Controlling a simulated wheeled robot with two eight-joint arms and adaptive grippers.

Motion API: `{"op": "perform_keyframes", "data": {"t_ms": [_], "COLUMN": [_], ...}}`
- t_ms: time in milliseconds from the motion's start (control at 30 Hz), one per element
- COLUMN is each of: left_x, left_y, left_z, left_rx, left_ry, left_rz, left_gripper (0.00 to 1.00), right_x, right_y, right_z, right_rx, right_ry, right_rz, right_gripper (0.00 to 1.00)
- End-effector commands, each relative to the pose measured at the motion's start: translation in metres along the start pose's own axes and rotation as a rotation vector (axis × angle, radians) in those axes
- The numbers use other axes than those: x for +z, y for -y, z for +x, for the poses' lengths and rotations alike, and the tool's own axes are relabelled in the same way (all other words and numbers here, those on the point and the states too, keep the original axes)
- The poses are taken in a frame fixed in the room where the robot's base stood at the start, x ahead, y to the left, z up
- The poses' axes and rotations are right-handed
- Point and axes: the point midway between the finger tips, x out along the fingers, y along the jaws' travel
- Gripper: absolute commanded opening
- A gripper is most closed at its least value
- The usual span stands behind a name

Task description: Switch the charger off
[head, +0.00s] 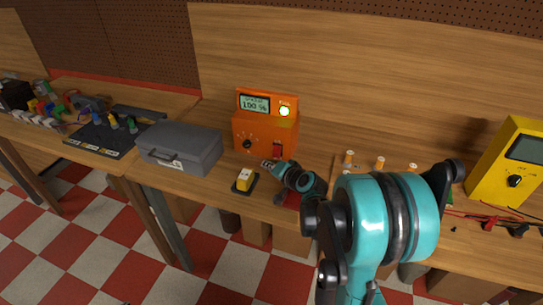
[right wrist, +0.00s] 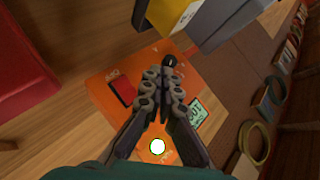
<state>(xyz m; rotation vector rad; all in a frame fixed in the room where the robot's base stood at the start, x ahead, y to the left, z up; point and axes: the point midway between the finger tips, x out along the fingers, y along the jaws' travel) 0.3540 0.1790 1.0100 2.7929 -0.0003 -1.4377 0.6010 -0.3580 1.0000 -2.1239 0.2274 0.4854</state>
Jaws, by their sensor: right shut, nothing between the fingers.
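The charger (head: 262,132) is an orange box on the bench with a display reading 100 % and a lit green lamp (head: 284,111). A red switch (head: 278,150) sits low on the right of its front, and a dark knob (head: 247,144) on the left. In the right wrist view the charger's front (right wrist: 98,82) shows behind my fingers, with the red switch (right wrist: 122,88) to their left. My right gripper (head: 266,163) is shut and empty, close before the charger's lower front. It also shows in the right wrist view (right wrist: 167,68). I cannot tell whether it touches the charger. My left gripper is out of view.
A yellow block in a black holder (head: 244,180) stands in front of the charger, and a grey case (head: 180,147) is to its left. A yellow meter (head: 508,165) and red leads (head: 490,219) are at the right. A red object (right wrist: 25,65) borders the right wrist view's left.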

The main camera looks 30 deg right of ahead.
Motion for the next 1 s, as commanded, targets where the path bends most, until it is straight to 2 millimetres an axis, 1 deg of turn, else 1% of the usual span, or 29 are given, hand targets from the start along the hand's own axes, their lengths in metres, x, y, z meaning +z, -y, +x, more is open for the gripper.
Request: {"op": "perform_keyframes", "data": {"t_ms": [267,433,800,1000], "left_x": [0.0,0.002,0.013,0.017], "left_y": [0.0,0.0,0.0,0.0], "left_z": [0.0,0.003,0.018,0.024], "left_rx": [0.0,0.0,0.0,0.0], "left_ry": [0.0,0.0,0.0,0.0], "left_rz": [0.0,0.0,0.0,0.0], "left_gripper": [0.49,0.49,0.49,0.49], "right_x": [0.0,-0.004,-0.029,-0.039], "right_y": [0.0,-0.005,-0.031,-0.041], "right_z": [0.0,0.006,0.041,0.056], "right_rx": [0.0,0.001,0.001,0.001], "right_ry": [0.001,0.001,0.0,0.001], "right_rz": [-0.001,-0.001,-0.001,-0.001], "right_gripper": [0.0,0.0,0.0,0.0]}}
